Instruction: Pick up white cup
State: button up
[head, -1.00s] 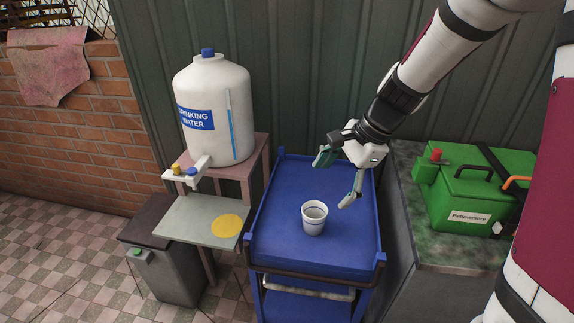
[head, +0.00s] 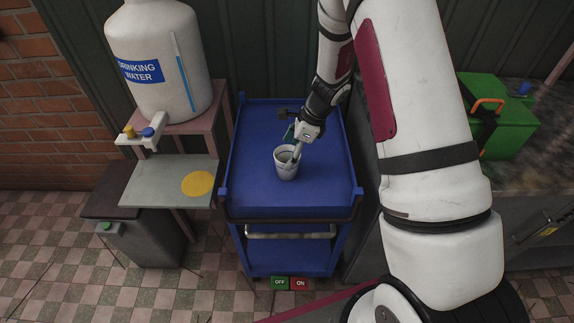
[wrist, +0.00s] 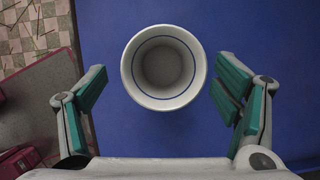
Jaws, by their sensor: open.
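The white cup (head: 286,166) stands upright on the blue cart's top (head: 250,195). It has dark bands outside, and the wrist view looks down into its open mouth (wrist: 164,67) with a blue ring inside. The cup looks empty. My gripper (head: 293,146) is close to the cup at its far side, with one finger in front of part of the rim in the head view. In the wrist view my gripper (wrist: 162,92) is open, with one teal-padded finger on each side of the cup and a gap on both sides. Nothing is held.
A drinking water jug (head: 160,75) with a tap stands at left above a grey shelf (head: 150,185) with a yellow disc (head: 198,183). The cart has a raised rim. A green box (head: 500,130) sits on the counter at right. The cart top around the cup is clear.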

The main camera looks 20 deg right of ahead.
aim_at(282, 154)
jog(key=shift+x, duration=3.3)
jog(key=shift+w+d, duration=0.1)
jog(key=shift+w, duration=0.05)
jog(key=c, duration=1.3)
